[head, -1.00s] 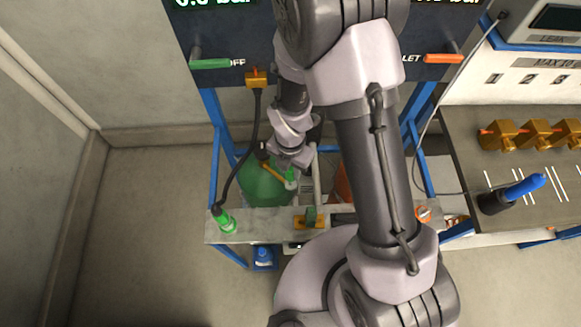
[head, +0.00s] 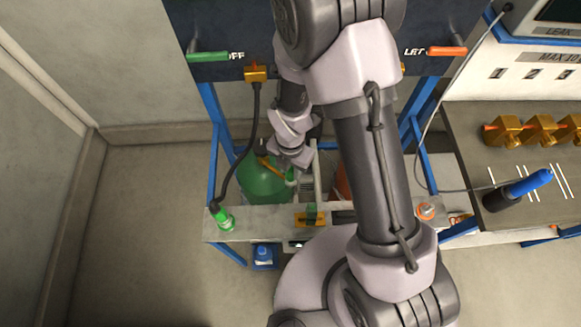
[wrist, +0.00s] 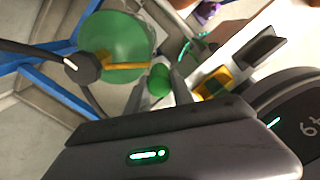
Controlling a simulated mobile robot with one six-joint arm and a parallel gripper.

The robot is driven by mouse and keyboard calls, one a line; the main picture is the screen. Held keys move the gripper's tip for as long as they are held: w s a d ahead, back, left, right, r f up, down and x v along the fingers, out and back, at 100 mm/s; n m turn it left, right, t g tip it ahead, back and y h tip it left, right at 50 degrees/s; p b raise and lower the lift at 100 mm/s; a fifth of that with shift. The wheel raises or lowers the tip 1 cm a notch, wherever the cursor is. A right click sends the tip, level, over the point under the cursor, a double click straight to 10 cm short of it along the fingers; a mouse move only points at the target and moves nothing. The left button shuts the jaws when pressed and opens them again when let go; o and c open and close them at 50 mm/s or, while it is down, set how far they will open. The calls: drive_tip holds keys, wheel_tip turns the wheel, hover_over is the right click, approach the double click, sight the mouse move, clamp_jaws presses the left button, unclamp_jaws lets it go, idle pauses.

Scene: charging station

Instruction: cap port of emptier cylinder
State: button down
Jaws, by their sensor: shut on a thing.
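A green gas cylinder (head: 262,182) stands in the blue frame behind the shelf; it also shows in the wrist view (wrist: 108,35). A yellow-orange bar (wrist: 125,66) lies across its top, with a black round knob (wrist: 82,68) at its left end. My gripper (head: 291,172) is low beside the cylinder's top right side. In the wrist view its fingers (wrist: 160,88) are shut on a small green cap (wrist: 159,80), close to the bar's right end. I cannot tell whether the cap touches a port. An orange cylinder (head: 342,185) is mostly hidden behind my arm.
A black hose (head: 242,160) hangs at left. A blue-handled tool (head: 525,185) lies on the right bench. Left floor is clear.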

sight(291, 168)
drive_tip(key=shift+f+b, duration=1)
drive_tip(key=shift+f, duration=0.3)
drive_tip(key=c, duration=1)
unclamp_jaws()
drive_tip(key=shift+c, duration=0.2)
wheel_tip(291, 168, up, 18)
drive_tip(key=p, duration=0.6)
drive_tip(key=shift+f, duration=0.25)
